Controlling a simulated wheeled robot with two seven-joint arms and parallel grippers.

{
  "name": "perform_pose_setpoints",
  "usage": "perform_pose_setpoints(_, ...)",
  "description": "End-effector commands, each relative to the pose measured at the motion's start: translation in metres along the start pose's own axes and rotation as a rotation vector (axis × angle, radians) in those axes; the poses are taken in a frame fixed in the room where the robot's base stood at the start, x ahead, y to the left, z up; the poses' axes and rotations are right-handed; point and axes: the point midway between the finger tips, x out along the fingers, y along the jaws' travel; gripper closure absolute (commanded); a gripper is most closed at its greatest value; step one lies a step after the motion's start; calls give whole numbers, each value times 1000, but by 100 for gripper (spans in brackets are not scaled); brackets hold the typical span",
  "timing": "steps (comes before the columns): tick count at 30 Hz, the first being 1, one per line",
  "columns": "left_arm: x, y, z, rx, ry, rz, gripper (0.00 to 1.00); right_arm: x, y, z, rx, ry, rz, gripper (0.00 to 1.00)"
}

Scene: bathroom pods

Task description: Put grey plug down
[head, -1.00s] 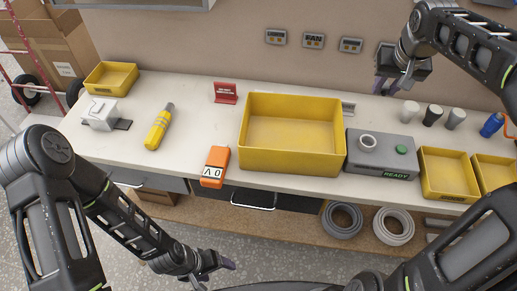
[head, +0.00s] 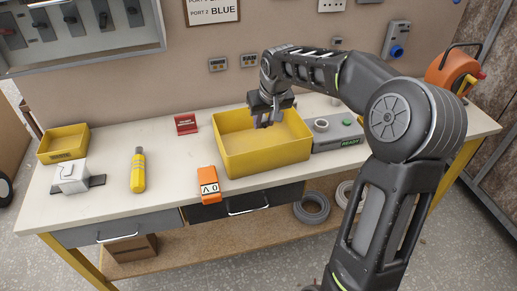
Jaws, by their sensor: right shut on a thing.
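My right gripper (head: 267,119) hangs over the large yellow bin (head: 268,164), pointing down. It is shut on a small grey thing, seemingly the grey plug, mostly hidden by the fingers. I cannot tell whether the plug touches the bin's floor. A grey test box (head: 337,134) with a ring, a green button and a "READY" label stands right of the bin. My left gripper is out of view.
An orange meter (head: 208,185), a yellow tester (head: 138,170), a red sign (head: 186,124), a white device (head: 72,177) and a small yellow bin (head: 64,144) stand on the bench. The bench between them is clear. My right arm hides the bench's right part.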

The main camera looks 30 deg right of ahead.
Motion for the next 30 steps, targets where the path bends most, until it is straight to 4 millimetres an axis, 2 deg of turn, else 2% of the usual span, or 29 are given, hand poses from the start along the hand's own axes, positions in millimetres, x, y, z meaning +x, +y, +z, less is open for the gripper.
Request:
perform_pose_setpoints(4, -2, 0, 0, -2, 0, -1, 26, 11, 0, 5, 0, -3, 0, 100)
perform_pose_setpoints(12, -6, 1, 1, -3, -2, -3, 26, 52, 0, 22, 0, -3, -1, 100)
perform_pose_setpoints(23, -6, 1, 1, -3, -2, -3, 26, 58, 0, 24, 0, 0, 1, 100)
perform_pose_setpoints(30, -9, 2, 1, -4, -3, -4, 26, 84, 0, 35, 0, -4, 0, 100)
